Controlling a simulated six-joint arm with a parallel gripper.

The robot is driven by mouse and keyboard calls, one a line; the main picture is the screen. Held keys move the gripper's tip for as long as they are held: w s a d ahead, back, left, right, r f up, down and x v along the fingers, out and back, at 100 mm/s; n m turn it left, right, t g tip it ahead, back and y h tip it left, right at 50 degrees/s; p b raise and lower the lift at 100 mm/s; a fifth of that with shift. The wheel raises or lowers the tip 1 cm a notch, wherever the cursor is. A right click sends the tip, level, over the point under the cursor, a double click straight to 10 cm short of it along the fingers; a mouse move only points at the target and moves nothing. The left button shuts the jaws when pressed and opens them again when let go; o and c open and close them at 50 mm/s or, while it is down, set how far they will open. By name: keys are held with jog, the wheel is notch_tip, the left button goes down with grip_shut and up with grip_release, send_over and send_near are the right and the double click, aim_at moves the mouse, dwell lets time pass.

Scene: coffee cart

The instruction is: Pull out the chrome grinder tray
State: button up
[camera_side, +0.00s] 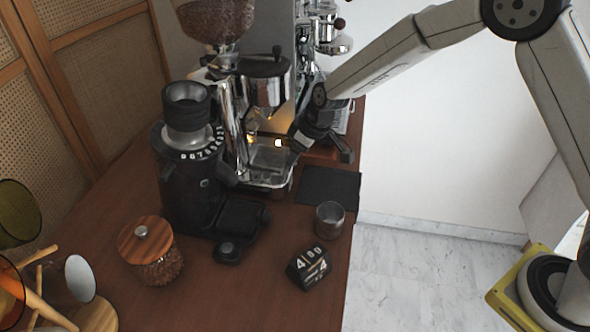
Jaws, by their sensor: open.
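The chrome grinder (232,110) stands on the wooden cart top, behind and to the right of the black grinder. Its chrome tray (268,181) sits low at its front, with a shiny rim. My gripper (322,151) is open and empty, just right of the tray at about the same height in the picture. One dark finger is close to the tray's right side and overlaps it in the picture; I cannot tell whether they touch. The tray's far right part is partly hidden by my gripper.
A black grinder (190,185) stands at left. A dark mat (328,185), a metal cup (329,219), a black flip clock (308,268) and a wood-lidded jar (152,255) are on the cart top (230,300). A chrome espresso machine (318,40) is behind. A mug rack is at lower left.

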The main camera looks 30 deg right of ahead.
jog(key=shift+w+f, duration=0.1)
jog(key=shift+f, duration=0.05)
grip_shut()
dwell(1.4)
